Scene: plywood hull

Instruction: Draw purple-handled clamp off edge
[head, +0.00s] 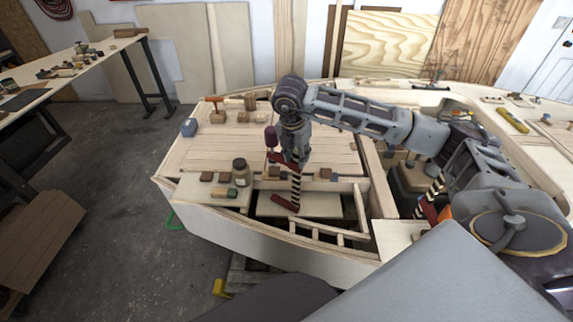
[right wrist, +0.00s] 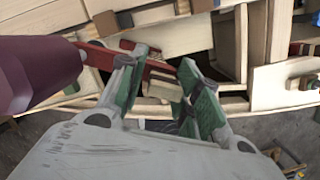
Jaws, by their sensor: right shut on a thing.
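The purple-handled clamp has a purple handle (head: 271,138), red jaws and a black-and-white striped bar (head: 296,187). It hangs upright at the front of the hull, its lower red jaw (head: 285,203) over the open bay behind the hull edge (head: 240,229). I cannot tell whether the jaws touch wood. My right gripper (head: 296,157) is shut on the clamp near its upper red jaw. In the right wrist view the purple handle (right wrist: 38,72) is at left, and the red jaw (right wrist: 130,62) passes by the green-padded fingers (right wrist: 165,80). My left gripper is not in view.
A brown jar (head: 241,172) and several small wooden blocks stand on the hull's front left deck. A mallet (head: 235,101) lies farther back. Another striped clamp with a red jaw (head: 429,211) is at the right, near my arm. Slats and beams frame open bays below.

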